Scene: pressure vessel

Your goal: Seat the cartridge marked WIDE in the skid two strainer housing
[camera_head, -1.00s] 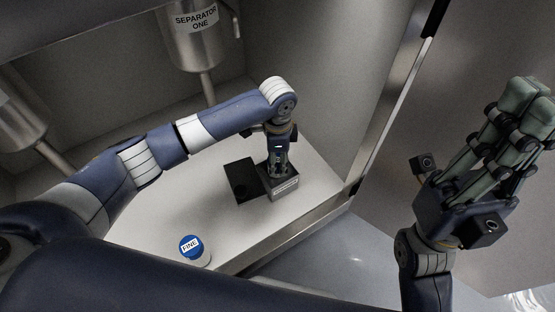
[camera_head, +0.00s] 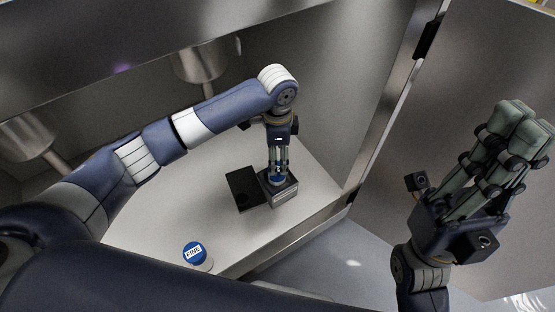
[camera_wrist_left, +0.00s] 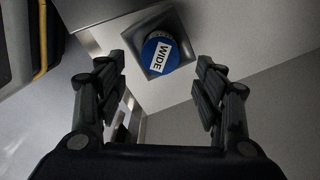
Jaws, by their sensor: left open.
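The blue-topped cartridge marked WIDE (camera_wrist_left: 161,55) sits inside the square opening of a grey housing (camera_wrist_left: 184,31) in the left wrist view. In the head view its blue top (camera_head: 278,180) shows in the housing (camera_head: 285,195), whose front label is too small to read. How deep the cartridge sits is hard to tell. My left gripper (camera_head: 279,167) points down just above it. In the left wrist view its fingers (camera_wrist_left: 160,68) are apart, with nothing held between them. My right gripper (camera_head: 518,140) is raised at the right, away from the housing; its jaw opening is unclear.
A dark flat plate with a round mark (camera_head: 240,187) lies left of the housing. A cartridge marked FINE (camera_head: 196,254) stands near the shelf's front edge. Metal vessels (camera_head: 200,63) hang at the back. The shelf between is clear; an upright metal edge (camera_head: 385,125) stands right.

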